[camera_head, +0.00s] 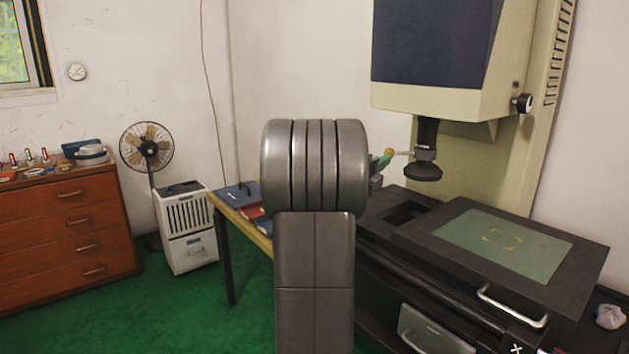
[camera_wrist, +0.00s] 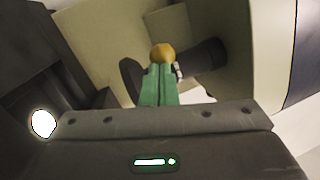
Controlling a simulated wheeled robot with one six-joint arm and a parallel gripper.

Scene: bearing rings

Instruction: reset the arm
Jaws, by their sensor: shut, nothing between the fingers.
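In the head view only the tip of my gripper (camera_head: 385,159) shows, at the right of my grey arm, which hides the rest. The tip is just left of the black lens (camera_head: 424,168) of the measuring machine (camera_head: 455,100). In the wrist view the dark lens barrel (camera_wrist: 208,57) lies behind the fingers. I cannot tell the gap between them. No bearing ring can be made out.
A wooden-edged table (camera_head: 244,224) with blue and red folders stands behind my arm. A red-brown drawer cabinet (camera_head: 70,225), fan (camera_head: 146,147) and white unit (camera_head: 186,228) stand left. Green floor is clear between.

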